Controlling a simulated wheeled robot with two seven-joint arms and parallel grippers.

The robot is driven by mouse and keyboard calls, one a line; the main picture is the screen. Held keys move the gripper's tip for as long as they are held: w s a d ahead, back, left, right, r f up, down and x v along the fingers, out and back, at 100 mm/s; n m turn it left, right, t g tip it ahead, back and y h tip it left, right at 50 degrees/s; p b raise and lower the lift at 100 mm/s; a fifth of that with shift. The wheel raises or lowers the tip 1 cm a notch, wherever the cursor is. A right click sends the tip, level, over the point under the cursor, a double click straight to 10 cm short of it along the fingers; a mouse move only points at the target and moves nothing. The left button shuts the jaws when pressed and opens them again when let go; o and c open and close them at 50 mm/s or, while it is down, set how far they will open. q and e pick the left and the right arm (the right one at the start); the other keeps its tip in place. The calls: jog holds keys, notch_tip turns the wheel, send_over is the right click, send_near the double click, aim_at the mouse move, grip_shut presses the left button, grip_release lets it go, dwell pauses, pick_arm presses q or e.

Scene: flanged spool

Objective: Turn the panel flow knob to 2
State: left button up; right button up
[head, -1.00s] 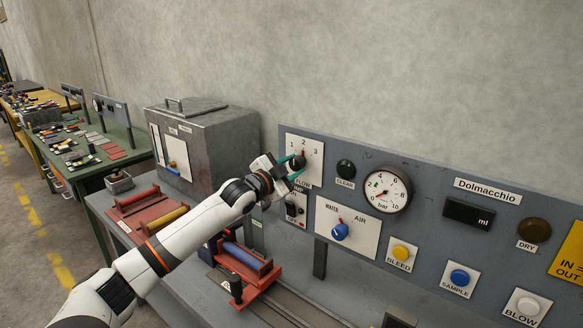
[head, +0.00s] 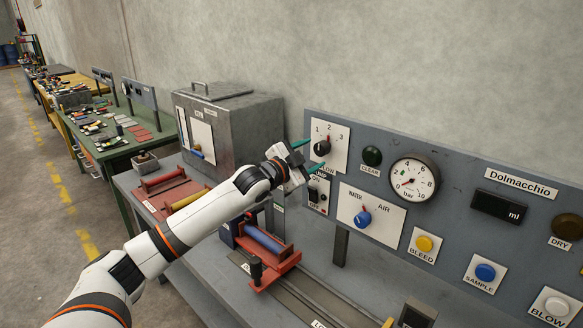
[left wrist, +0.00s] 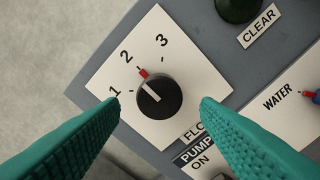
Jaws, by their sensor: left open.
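The flow knob (head: 321,147) is a round black knob on a white plate marked 1, 2, 3 at the panel's left end. In the left wrist view the knob (left wrist: 158,97) shows a white line slanting up-left and a red mark at its rim beside the 2. My left gripper (head: 308,156) is open in front of the plate, just left of the knob in the head view. Its teal fingers (left wrist: 160,118) stand apart on either side below the knob, with nothing between them and no visible contact. My right gripper is out of view.
Below the plate is the pump switch (head: 317,196). The water/air knob (head: 362,218), clear button (head: 372,156) and pressure gauge (head: 412,178) are to the right. A grey metal box (head: 240,125) stands behind my left arm. A red cradle with a blue roller (head: 264,243) sits below.

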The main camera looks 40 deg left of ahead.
pick_arm(q)
jog(key=s+b, duration=0.3)
jog(key=s, duration=0.6)
jog(key=shift+a, duration=0.35)
